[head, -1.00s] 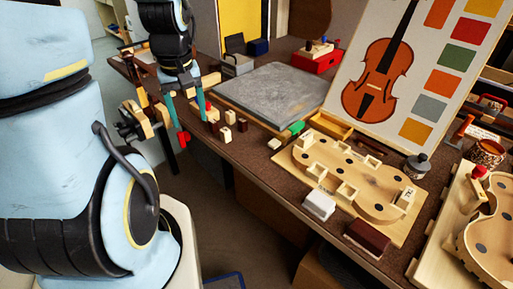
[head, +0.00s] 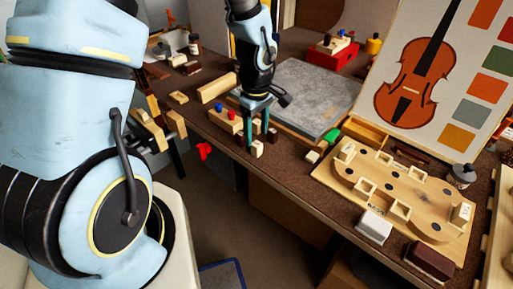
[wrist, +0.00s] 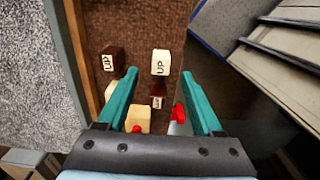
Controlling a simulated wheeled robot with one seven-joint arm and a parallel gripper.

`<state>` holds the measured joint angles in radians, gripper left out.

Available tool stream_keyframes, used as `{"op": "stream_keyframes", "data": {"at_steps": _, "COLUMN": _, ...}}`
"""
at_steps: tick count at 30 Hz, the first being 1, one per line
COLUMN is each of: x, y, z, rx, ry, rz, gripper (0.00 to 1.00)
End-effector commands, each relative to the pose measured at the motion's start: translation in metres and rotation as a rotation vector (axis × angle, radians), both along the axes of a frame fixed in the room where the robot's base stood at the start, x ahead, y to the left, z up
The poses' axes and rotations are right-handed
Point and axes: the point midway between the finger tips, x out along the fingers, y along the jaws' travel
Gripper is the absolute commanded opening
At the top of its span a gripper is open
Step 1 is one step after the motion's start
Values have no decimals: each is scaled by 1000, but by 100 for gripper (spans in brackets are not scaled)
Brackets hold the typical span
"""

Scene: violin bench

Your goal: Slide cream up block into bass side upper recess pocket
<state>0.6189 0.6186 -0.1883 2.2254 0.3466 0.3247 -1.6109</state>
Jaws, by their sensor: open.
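A cream block marked UP (wrist: 160,62) lies ahead of my gripper (wrist: 160,78), between the lines of its two teal fingers in the wrist view. My gripper is open and the block is not gripped. In the head view my gripper (head: 257,138) hangs low over the bench's front edge, with a cream block (head: 257,149) at its fingertips. A dark red-brown UP block (wrist: 113,60) lies to the left, and a smaller dark block (wrist: 157,96) is nearer. The violin-shaped mould (head: 405,190) with several walled pockets lies to the right; I cannot tell which pocket is bass side upper.
A grey slab (head: 305,92) lies behind my gripper. A wooden holder with red and blue pegs (head: 225,120) is at its left. White (head: 374,228) and dark (head: 430,260) boxes sit at the front edge.

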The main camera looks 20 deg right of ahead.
Motion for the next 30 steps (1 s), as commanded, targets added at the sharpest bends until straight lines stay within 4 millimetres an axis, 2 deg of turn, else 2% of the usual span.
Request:
{"op": "stream_keyframes", "data": {"at_steps": 4, "x": -1, "y": 0, "z": -10, "rx": 2, "ry": 2, "rz": -3, "gripper": 68}}
{"op": "stream_keyframes", "data": {"at_steps": 13, "x": -2, "y": 0, "z": -47, "rx": 2, "ry": 1, "rz": -3, "gripper": 68}}
{"op": "stream_keyframes", "data": {"at_steps": 23, "x": -1, "y": 0, "z": -53, "rx": -1, "ry": 0, "rz": -1, "gripper": 68}}
{"op": "stream_keyframes", "data": {"at_steps": 30, "x": -1, "y": 0, "z": -53, "rx": -1, "ry": 0, "rz": -1, "gripper": 40}}
